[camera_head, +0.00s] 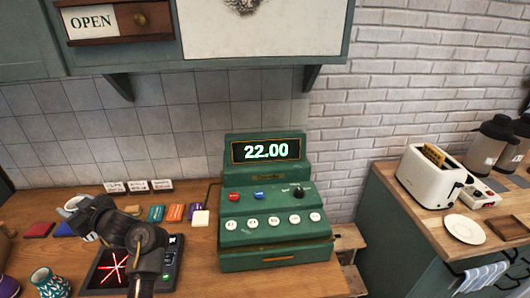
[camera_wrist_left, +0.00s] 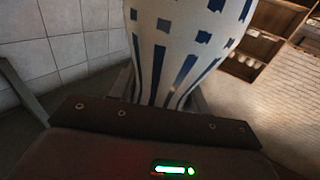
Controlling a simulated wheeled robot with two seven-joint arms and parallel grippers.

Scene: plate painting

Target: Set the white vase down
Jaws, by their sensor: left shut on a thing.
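The white vase (camera_wrist_left: 185,45) with blue rectangles and stripes fills the upper middle of the left wrist view. It sits between the fingers of my left gripper (camera_wrist_left: 165,95), which is shut on it. In the head view my left gripper (camera_head: 82,216) is at the left of the wooden counter, and only a small pale part of the vase (camera_head: 73,202) shows behind it. The vase's base and its contact with the counter are hidden. My right gripper is in neither view.
A teal-patterned vase (camera_head: 48,282) and a purple vase (camera_head: 8,286) stand at the front left. A black screen device (camera_head: 108,270) with a red star lies under my arm. Coloured blocks (camera_head: 175,212) lie behind. The green cash register (camera_head: 275,245) stands right.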

